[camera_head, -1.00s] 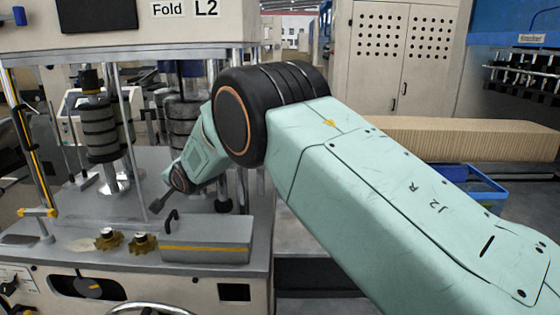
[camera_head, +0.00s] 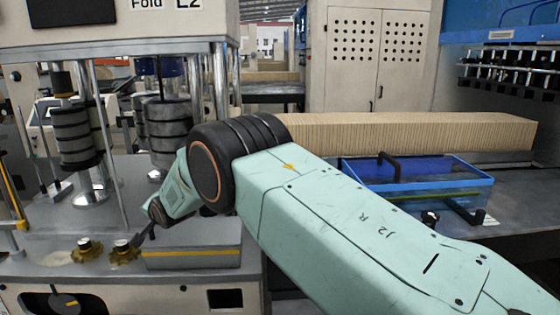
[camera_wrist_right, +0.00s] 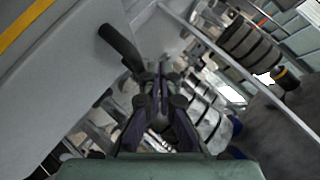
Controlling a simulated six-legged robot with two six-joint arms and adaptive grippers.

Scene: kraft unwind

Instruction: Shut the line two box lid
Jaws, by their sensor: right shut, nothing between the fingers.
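The grey box (camera_head: 192,257) with a yellow stripe sits at the front edge of the machine marked L2. Its top looks flat, and I see no gap under it. The box's black handle shows in the wrist view (camera_wrist_right: 122,47), just left of my right fingertips; it is mostly covered by my gripper in the head view. My right gripper (camera_head: 146,236) is at the box's left end, shut and empty. The wrist view shows its fingers (camera_wrist_right: 158,82) close together near the handle; I cannot tell whether they touch. My left gripper is not in view.
Yellow-brown knobs (camera_head: 122,250) stand just left of the box. Metal posts and dark weight stacks (camera_head: 168,130) rise behind it. A blue clear-sided box (camera_head: 420,186) with a black handle stands at right, before a long corrugated stack (camera_head: 410,133). My right arm covers the middle.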

